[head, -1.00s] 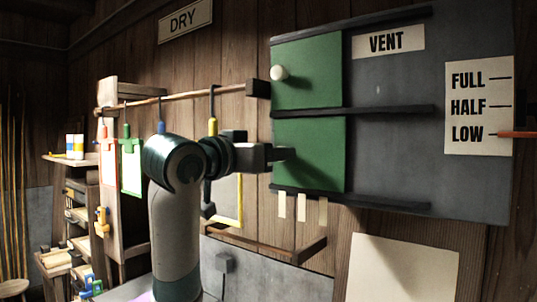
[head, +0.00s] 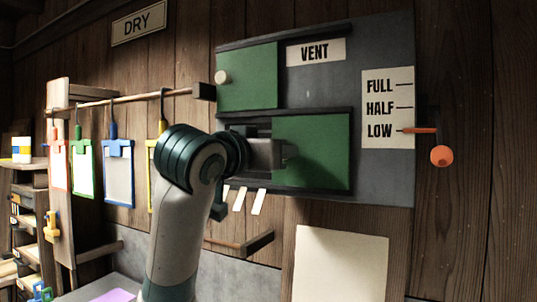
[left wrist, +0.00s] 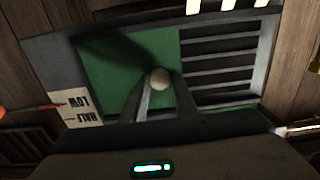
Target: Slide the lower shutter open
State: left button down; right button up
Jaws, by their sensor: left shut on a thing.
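The lower shutter (head: 318,150) is a green panel in a dark grey wall board, at the right part of its track in the head view. It also shows in the left wrist view (left wrist: 108,75), where a slatted vent opening (left wrist: 222,68) is exposed beside it. My left gripper (head: 284,154) is at the shutter's left edge. In the left wrist view its fingers are shut around the pale round knob (left wrist: 160,78) of the shutter. The arm hides the knob and part of the opening in the head view. My right gripper is not in view.
The upper green shutter (head: 250,78) with its pale knob covers the left part of the upper track. An orange pointer (head: 420,130) stands at LOW on the label (head: 386,107). Coloured clipboards (head: 118,175) hang on a rod at left.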

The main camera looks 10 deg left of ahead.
pick_arm(q)
jog(key=shift+d, duration=0.1)
jog(key=c, duration=1.8)
grip_release()
jog(key=o, duration=0.4)
jog(key=shift+s, duration=0.1)
jog(key=shift+c, duration=0.2)
jog(key=b+v, duration=0.7)
jog(key=v, duration=1)
jog(key=shift+s+d+b, duration=0.15)
jog(key=shift+s+b, duration=0.1)
jog(key=shift+b, duration=0.1)
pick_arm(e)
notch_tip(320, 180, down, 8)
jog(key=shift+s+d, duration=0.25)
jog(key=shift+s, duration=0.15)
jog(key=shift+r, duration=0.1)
